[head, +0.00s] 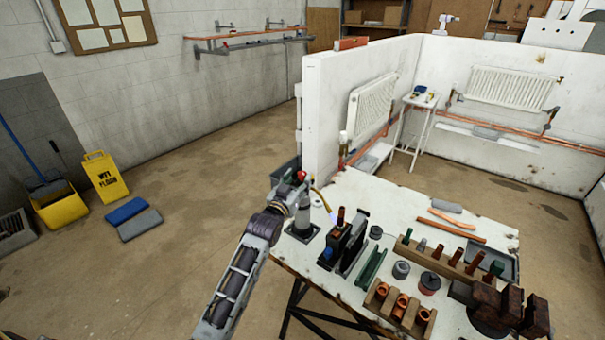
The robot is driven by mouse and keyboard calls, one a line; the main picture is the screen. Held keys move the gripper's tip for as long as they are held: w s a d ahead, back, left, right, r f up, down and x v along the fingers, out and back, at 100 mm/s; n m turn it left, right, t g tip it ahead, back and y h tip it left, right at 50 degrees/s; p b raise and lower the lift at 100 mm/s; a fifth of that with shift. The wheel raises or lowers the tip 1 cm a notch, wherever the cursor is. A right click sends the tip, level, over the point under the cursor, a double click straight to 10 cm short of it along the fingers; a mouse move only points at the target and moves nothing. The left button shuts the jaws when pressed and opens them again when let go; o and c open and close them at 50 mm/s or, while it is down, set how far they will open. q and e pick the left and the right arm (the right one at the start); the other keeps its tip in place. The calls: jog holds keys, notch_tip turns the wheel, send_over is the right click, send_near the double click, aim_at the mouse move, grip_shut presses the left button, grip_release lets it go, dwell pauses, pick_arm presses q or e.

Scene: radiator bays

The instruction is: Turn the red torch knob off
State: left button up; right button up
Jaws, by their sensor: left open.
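The torch (303,218) stands upright at the near left corner of the white workbench (370,200), a grey cylinder on a dark base. Its red knob (301,175) shows at the top. A thin brass tube curves to the right and down from it, with a small pale bluish glow at its end. My left gripper (293,182) is open at the torch's top, beside the red knob. I cannot tell whether the fingers touch the knob; the gripper hides part of the torch head. My right gripper is out of view.
Right of the torch are a dark upright tool (347,240), a green channel (371,266), wooden racks (400,308) with copper fittings, tins and pipes. A white partition (325,120) with radiators rises behind the bench. Open floor lies left, with a yellow sign (105,177) and mop bucket (62,207).

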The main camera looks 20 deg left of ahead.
aim_at(301, 176)
pick_arm(q)
jog(key=shift+w+d, duration=0.2)
jog(key=shift+w, duration=2.05)
jog(key=shift+c, duration=0.2)
jog(key=c, duration=1)
